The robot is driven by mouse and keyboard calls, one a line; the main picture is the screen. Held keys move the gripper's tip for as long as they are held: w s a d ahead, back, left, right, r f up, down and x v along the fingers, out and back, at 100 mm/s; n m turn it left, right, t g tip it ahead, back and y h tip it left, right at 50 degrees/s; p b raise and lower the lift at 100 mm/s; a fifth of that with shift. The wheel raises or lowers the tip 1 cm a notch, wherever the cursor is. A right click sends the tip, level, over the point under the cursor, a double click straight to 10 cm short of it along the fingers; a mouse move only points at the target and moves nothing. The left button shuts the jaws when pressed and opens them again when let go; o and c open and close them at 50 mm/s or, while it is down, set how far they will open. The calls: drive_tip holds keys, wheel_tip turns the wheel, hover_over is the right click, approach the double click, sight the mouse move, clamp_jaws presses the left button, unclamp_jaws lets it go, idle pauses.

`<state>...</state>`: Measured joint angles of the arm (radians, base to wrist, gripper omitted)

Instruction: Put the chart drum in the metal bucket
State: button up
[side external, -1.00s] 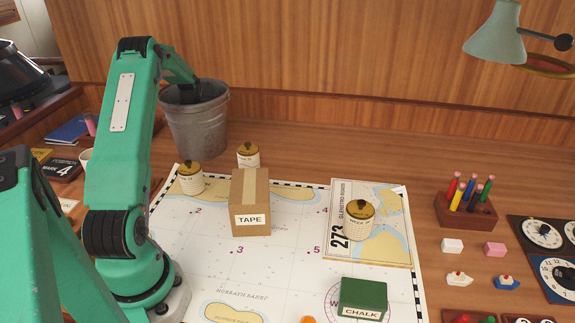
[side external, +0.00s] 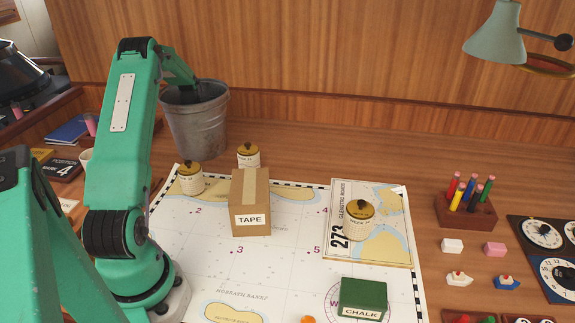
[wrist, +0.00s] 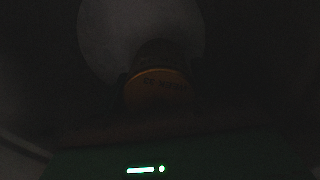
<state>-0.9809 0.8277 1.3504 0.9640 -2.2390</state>
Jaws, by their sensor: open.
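The grey metal bucket (side external: 200,132) stands at the back left, upright behind the chart. My gripper (side external: 189,94) reaches down into its mouth, and the near wall hides the fingertips. The wrist view is very dark. It shows a tan, lettered round thing (wrist: 160,91), possibly a drum's lid, close below my open gripper, with a paler round area (wrist: 125,35), possibly the bucket floor, beyond. Pale drums with gold lids and dark knobs stand at the chart's left (side external: 189,181), by its back edge (side external: 248,157) and on the folded chart at right (side external: 360,222).
A tape box (side external: 250,203) stands mid-chart, near two drums. A green chalk box (side external: 363,297) is at the front. A pencil block (side external: 466,210), small erasers and toy boats lie to the right. A lamp (side external: 497,40) hangs at upper right.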

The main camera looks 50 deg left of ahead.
wheel_tip(320, 180, up, 12)
drive_tip(key=shift+r, duration=0.1)
idle(0.5)
idle(0.5)
